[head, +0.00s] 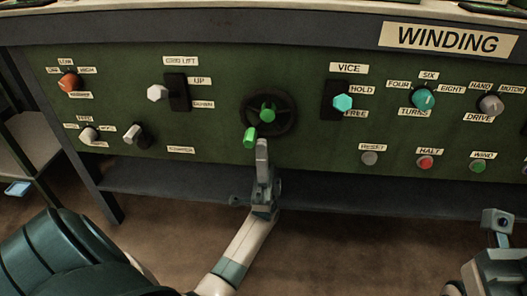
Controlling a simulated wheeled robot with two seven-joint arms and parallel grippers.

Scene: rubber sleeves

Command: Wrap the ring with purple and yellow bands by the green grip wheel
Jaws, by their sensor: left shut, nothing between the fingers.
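A dark hand wheel (283,122) with a green hub and a green grip (251,136) is mounted in the middle of the green panel. The grip sits at the wheel's lower left. My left gripper (262,145) is shut and empty, its fingertips pointing up just right of the grip, in front of the wheel's lower rim. I cannot tell whether it touches the grip. My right gripper (497,222) is at the lower right edge, away from the panel; its fingers are too unclear to judge. The ring with purple and yellow bands is not in view.
The panel (225,80) is labelled WINDING. It carries a VICE lever (343,102) with a teal knob, a GRID LIFT lever (158,93), a teal turns knob (423,99) and a red button (424,162). A dark shelf (350,195) runs below. A side shelf stands at left.

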